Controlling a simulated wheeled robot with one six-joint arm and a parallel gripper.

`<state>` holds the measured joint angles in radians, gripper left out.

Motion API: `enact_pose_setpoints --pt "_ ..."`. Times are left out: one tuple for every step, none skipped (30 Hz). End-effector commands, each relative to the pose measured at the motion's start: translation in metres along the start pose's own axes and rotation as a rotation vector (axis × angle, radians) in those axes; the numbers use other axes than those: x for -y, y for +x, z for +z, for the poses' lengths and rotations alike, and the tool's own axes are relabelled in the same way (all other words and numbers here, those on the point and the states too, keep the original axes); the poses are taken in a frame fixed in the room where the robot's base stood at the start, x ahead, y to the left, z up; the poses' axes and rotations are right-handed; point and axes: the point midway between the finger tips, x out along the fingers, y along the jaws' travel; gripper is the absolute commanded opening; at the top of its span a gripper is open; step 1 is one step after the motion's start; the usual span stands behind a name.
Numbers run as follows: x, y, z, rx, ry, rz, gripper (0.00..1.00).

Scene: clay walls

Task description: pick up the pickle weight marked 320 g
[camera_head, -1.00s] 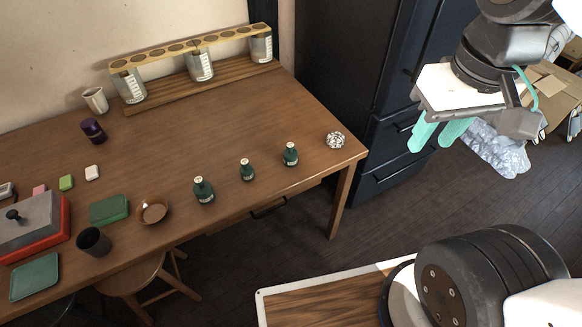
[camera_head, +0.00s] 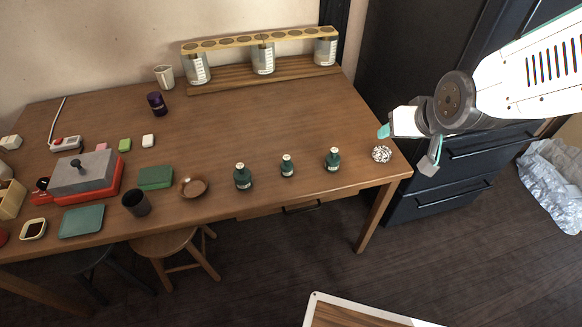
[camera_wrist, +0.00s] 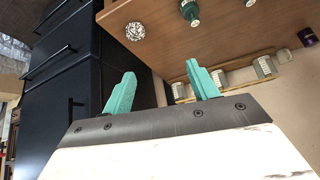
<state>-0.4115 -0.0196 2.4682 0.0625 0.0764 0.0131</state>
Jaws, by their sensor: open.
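Three small dark green bottle-shaped pieces with pale tops and labels stand upright along the table's front: a left one (camera_head: 243,178), a middle one (camera_head: 287,167) and a right one (camera_head: 333,159). Their markings are too small to read, so I cannot tell which says 320 g. My gripper (camera_head: 409,146) is open and empty by the table's right end, to the right of all three. In the wrist view its teal fingers (camera_wrist: 161,88) are spread apart, with one green piece (camera_wrist: 190,12) beyond them at the top edge and another (camera_wrist: 249,2) partly cut off.
A black-and-white patterned ball (camera_head: 381,154) sits near my gripper at the table's right corner. A wooden rack with jars (camera_head: 263,57) stands at the back. A brown bowl (camera_head: 193,187) and dark cup (camera_head: 136,203) are left. A dark cabinet (camera_head: 440,190) stands right. The table's middle is clear.

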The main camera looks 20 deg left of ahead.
Motion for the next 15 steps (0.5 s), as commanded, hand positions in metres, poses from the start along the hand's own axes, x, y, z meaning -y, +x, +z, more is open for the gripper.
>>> enact_pose_setpoints --pt "0.019 0.026 0.0 -0.027 -0.029 -0.022 0.59" --pt "0.029 0.04 -0.001 -0.053 -0.043 -0.032 0.59" --pt "0.043 0.057 -0.002 -0.09 -0.061 -0.045 0.59" --pt "0.054 0.069 -0.001 -0.116 -0.074 -0.056 0.59" --pt "0.065 0.081 0.0 -0.143 -0.086 -0.067 0.59" --pt "0.079 0.097 0.003 -0.178 -0.103 -0.083 0.59" --pt "0.091 0.108 0.005 -0.205 -0.116 -0.095 0.59" --pt "0.102 0.118 0.009 -0.233 -0.129 -0.107 0.59" --pt "0.116 0.132 0.015 -0.268 -0.146 -0.123 0.59" --pt "0.127 0.14 0.02 -0.294 -0.158 -0.134 0.59" --pt "0.137 0.149 0.026 -0.32 -0.171 -0.146 0.59" --pt "0.149 0.158 0.034 -0.354 -0.186 -0.162 0.59" --pt "0.158 0.165 0.039 -0.377 -0.196 -0.173 0.59" --pt "0.166 0.17 0.045 -0.401 -0.205 -0.183 0.59" --pt "0.175 0.177 0.053 -0.428 -0.217 -0.196 0.59"
